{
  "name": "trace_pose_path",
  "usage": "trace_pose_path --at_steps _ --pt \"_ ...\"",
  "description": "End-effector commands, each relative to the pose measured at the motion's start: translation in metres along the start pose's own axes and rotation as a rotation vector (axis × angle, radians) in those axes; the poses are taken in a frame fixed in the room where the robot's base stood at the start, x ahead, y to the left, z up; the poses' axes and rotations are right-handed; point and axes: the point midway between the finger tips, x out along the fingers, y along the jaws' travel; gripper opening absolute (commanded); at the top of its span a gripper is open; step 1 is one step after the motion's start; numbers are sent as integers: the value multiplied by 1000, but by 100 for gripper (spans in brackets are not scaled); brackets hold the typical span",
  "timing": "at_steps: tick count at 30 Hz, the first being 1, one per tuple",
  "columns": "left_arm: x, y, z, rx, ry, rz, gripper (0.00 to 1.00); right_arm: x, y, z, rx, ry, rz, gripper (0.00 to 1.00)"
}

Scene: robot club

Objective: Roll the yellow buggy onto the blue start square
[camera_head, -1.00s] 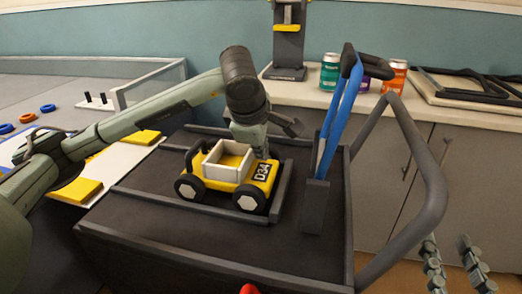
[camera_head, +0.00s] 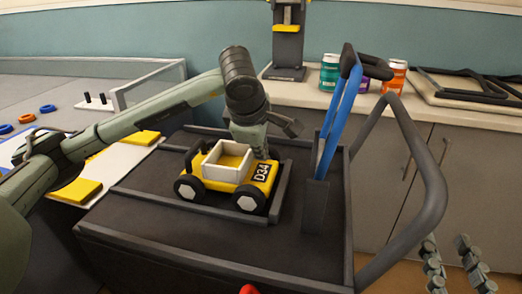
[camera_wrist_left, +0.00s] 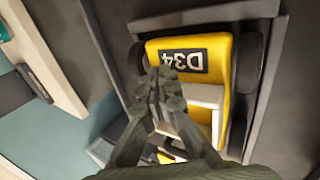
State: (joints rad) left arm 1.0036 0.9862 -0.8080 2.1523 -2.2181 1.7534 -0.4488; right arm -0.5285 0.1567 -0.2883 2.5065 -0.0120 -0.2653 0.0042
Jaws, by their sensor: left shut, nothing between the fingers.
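The yellow buggy (camera_head: 245,188) stands on its wheels on the dark cart top (camera_head: 150,225), between raised rails. It has a white open box on top and a D34 plate, which also shows on the buggy in the left wrist view (camera_wrist_left: 222,62). My left gripper (camera_head: 264,152) is just behind the buggy's plate end, partly hidden. In the left wrist view its fingers (camera_wrist_left: 160,75) are shut together with nothing between them, over the buggy's side; contact is unclear. My right gripper (camera_head: 448,240) is open and empty at the lower right.
A holder with blue-handled tools (camera_head: 338,115) and the cart's grey handle (camera_head: 430,180) stand to the right. A table (camera_head: 70,90) with yellow blocks (camera_head: 78,190) and blue and orange rings lies left. Cans (camera_head: 330,72) stand on the back counter.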

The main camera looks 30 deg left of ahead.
Motion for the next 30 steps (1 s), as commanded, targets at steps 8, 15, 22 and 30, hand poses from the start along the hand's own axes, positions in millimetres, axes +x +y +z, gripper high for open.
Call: trace_pose_path --at_steps 8,15,22,30 --pt "5 -3 0 0 0 0 0 -1 -1 8 2 -3 -1 34" --pt "15 -9 0 0 0 0 0 -2 0 20 1 -2 0 34" --pt "25 -15 0 0 0 0 0 -4 0 31 1 -1 0 34" --pt "28 -17 0 0 0 -1 0 -4 0 34 1 -1 0 34"
